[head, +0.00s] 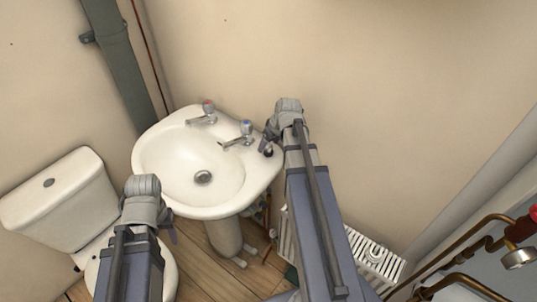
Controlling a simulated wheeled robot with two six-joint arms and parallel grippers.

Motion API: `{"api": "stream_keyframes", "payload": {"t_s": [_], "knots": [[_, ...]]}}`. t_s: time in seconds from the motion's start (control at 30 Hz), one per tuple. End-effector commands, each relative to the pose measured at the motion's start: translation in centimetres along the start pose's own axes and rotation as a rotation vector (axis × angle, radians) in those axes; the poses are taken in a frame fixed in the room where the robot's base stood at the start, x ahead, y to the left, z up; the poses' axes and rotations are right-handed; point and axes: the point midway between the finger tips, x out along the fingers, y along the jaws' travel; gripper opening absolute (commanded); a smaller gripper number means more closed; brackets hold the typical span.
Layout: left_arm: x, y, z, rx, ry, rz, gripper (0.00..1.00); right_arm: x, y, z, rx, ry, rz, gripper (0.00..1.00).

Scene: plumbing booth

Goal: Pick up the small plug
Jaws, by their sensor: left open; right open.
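The small plug (268,153) looks like a small dark round piece on the right rim of the white washbasin (157,143), beside the taps. My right gripper (266,143) is right at the plug, pointing down over the rim. Its fingers are tiny and partly hidden by its own wrist, and I cannot tell whether they touch the plug. The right gripper is open. My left gripper (173,236) is open and empty, low in front of the basin's left side, near the toilet. Its fingers are mostly hidden behind its wrist.
A toilet (62,195) stands at the left. A white radiator (372,258) and brass pipes (458,240) are at the lower right. The basin bowl holds only its drain (202,178).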

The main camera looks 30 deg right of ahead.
Motion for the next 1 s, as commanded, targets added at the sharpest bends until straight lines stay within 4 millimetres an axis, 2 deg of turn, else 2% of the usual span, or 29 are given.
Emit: {"api": "stream_keyframes", "payload": {"t_s": [0.03, 0.1, 0.4, 1.0], "knots": [[1.25, 0.12, -0.07, 0.000, 0.000, 0.000, 0.50, 1.29, 0.03, 0.18, 0.000, 0.000, 0.000, 0.72], [1.69, 0.16, -0.10, 0.000, 0.000, 0.000, 0.50, 1.78, 0.03, 0.15, 0.000, 0.000, 0.000, 0.72], [1.57, 0.15, -0.09, 0.000, 0.000, 0.000, 0.50, 1.69, -0.01, 0.04, 0.000, 0.000, 0.000, 0.70], [1.57, 0.15, -0.09, 0.000, 0.000, 0.000, 0.50, 1.69, 0.00, 0.05, 0.000, 0.000, 0.000, 0.03]]}}
